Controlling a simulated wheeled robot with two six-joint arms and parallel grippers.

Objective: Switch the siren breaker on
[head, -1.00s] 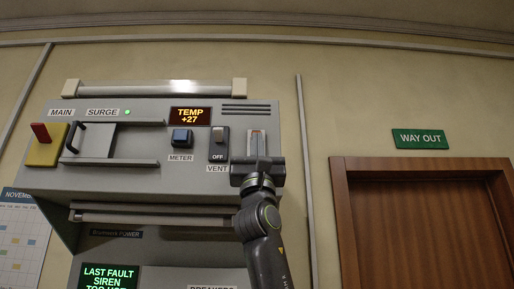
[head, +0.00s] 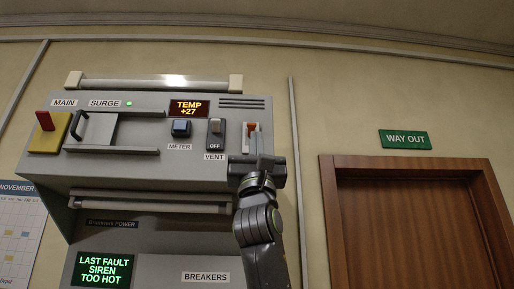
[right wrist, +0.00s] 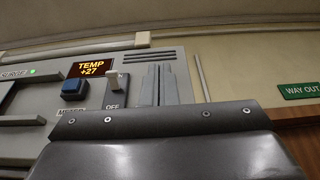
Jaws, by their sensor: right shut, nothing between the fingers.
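No switch labelled as the siren breaker is readable. The BREAKERS label (head: 206,277) is at the bottom of the head view, and what lies below it is out of frame. My right gripper (head: 258,148) is shut and empty, in front of the upper panel's right end. Its fingertips (right wrist: 158,82) point up in the right wrist view. An orange-red switch (head: 251,127) on a pale plate shows just beside and behind the fingertips; I cannot tell whether they touch it. Its label, if any, is hidden by the gripper. My left gripper is out of view.
A yellow MAIN block (head: 49,134) with a red lever is far left. A screen (head: 104,269) reads LAST FAULT SIREN TOO HOT. A wooden door (head: 410,225) is at right.

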